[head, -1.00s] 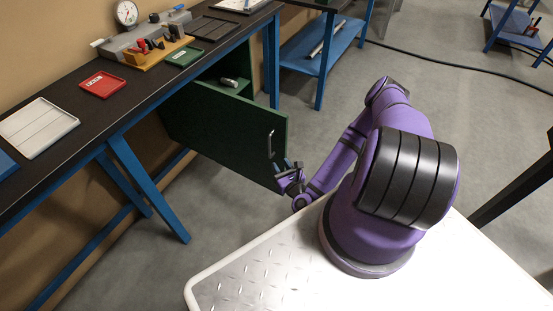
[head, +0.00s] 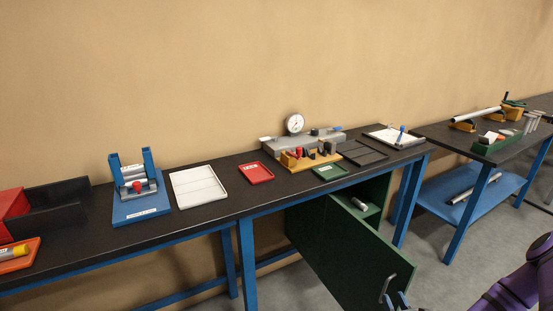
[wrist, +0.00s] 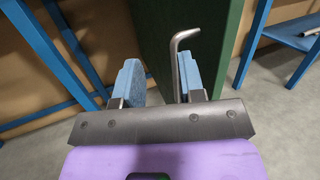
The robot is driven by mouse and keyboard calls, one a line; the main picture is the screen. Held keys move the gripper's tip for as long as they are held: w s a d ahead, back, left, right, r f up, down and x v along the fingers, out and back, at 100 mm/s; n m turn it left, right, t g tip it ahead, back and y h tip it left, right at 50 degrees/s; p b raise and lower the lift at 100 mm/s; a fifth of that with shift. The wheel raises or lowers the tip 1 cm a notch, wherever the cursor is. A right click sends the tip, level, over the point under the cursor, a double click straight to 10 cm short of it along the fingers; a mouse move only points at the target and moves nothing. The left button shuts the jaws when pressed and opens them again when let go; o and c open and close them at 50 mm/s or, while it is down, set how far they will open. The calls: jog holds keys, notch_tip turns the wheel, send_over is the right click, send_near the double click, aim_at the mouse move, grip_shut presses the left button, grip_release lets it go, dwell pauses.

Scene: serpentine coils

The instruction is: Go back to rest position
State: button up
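My gripper (wrist: 160,82) shows in the wrist view with its two blue-padded fingers apart. The grey bar handle (wrist: 176,60) of the green cabinet door (wrist: 205,30) stands between the fingers, nearer the right one. I cannot tell whether a finger touches it. In the head view the green door (head: 340,262) hangs open under the bench, its handle (head: 387,285) near the lower edge. The tips of my gripper (head: 402,300) show just beside the handle, and part of my purple arm is at the lower right corner.
The dark bench (head: 110,232) carries a blue fixture (head: 140,205), a white tray (head: 198,187), a red tray (head: 255,172) and a dial gauge (head: 295,124). A grey cylinder (head: 359,203) lies inside the cabinet. A second bench (head: 430,134) stands at right. Blue legs (head: 248,265) flank the door.

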jog(key=w+a+r+n+g+y, duration=0.1)
jog(key=a+r+n+g+y, duration=0.1)
jog(key=r+n+g+y, duration=0.35)
jog(key=w+a+r+n+g+y, duration=0.1)
jog(key=a+r+n+g+y, duration=0.15)
jog(key=r+n+y, duration=0.6)
jog(key=a+r+n+g+y, duration=0.25)
jog(key=r+n+g, duration=0.2)
jog(key=r, duration=0.55)
jog(key=s+a+r+n+g+h, duration=0.2)
jog(key=s+r+n+g+h, duration=0.15)
jog(key=r+n+g, duration=0.2)
jog(key=s+a+r+n+g+h, duration=0.2)
jog(key=s+r+n+g, duration=0.2)
jog(key=r, duration=0.2)
jog(key=s+d+r+n+t+h, duration=0.2)
jog(key=s+r+h, duration=0.4)
jog(key=r, duration=0.3)
jog(key=s+d+r+n+t+h, duration=0.2)
jog(key=s+r+n+t+h, duration=0.2)
jog(key=s+r, duration=0.4)
jog(key=r+t+h, duration=0.1)
jog(key=h, duration=0.1)
jog(key=shift+s+d+r+t+h, duration=0.25)
jog(key=shift+d+r+t+h, duration=0.1)
jog(key=shift+t+h, duration=0.05)
